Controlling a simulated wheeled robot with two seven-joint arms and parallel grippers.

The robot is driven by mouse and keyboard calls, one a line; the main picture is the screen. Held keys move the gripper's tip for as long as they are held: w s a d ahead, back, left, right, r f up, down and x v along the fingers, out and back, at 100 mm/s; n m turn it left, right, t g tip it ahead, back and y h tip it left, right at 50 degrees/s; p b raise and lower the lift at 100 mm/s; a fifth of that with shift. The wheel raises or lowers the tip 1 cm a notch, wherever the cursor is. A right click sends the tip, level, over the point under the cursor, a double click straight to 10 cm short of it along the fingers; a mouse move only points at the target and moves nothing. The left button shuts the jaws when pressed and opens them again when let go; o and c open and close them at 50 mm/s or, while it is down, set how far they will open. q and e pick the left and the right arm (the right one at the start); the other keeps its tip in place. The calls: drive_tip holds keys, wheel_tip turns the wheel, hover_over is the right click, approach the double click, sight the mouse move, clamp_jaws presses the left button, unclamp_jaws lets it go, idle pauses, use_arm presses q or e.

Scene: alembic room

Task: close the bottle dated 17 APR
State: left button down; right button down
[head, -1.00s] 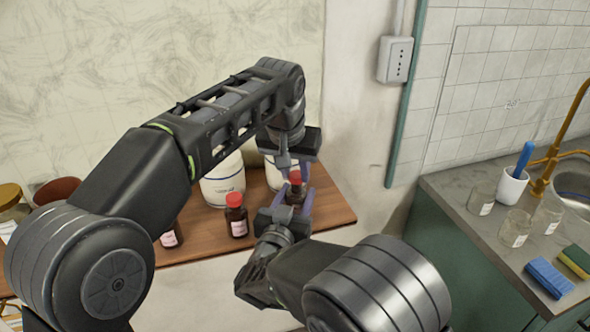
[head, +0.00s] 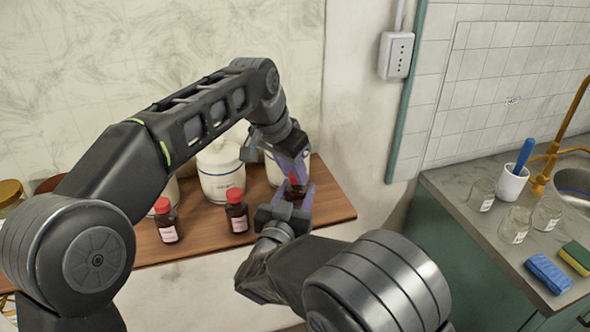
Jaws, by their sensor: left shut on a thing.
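A small brown bottle (head: 294,190) with a red cap is at the right end of the wooden shelf, largely hidden by both grippers. My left gripper (head: 294,168) comes down over its top and is shut on the red cap. My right gripper (head: 295,200) has its purple fingers on either side of the bottle's body; whether they press on it I cannot tell. Two more brown bottles with red caps, a middle one (head: 237,212) and a left one (head: 166,221), stand upright on the shelf. Their pink-white labels are too small to read.
White lidded jars (head: 219,178) stand behind the bottles on the wooden shelf (head: 205,238). At the right, a grey counter (head: 480,228) holds glass jars, a white cup with a blue-handled tool and sponges. The shelf's right end is bare.

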use_arm(q)
drive_tip(key=m, duration=0.1)
drive_tip(key=m+g+h, duration=0.1)
drive_tip(key=m, duration=0.2)
drive_tip(key=shift+w+a+m, duration=0.15)
drive_tip(key=shift+w+m, duration=0.1)
drive_tip(key=shift+m, duration=0.15)
drive_tip(key=c, duration=0.5)
unclamp_jaws()
drive_tip(key=shift+s+a+r, duration=0.1)
drive_tip(key=shift+a+r, duration=0.05)
drive_tip(key=shift+r, duration=0.3)
drive_tip(key=shift+v, duration=1.1)
approach(232, 194)
drive_tip(key=d+f, duration=0.1)
drive_tip(key=w+d+f, duration=0.1)
drive_tip(key=f, duration=0.1)
drive_tip(key=w+d+f, duration=0.1)
drive_tip(key=shift+d+f, duration=0.1)
drive_tip(key=shift+f, duration=0.05)
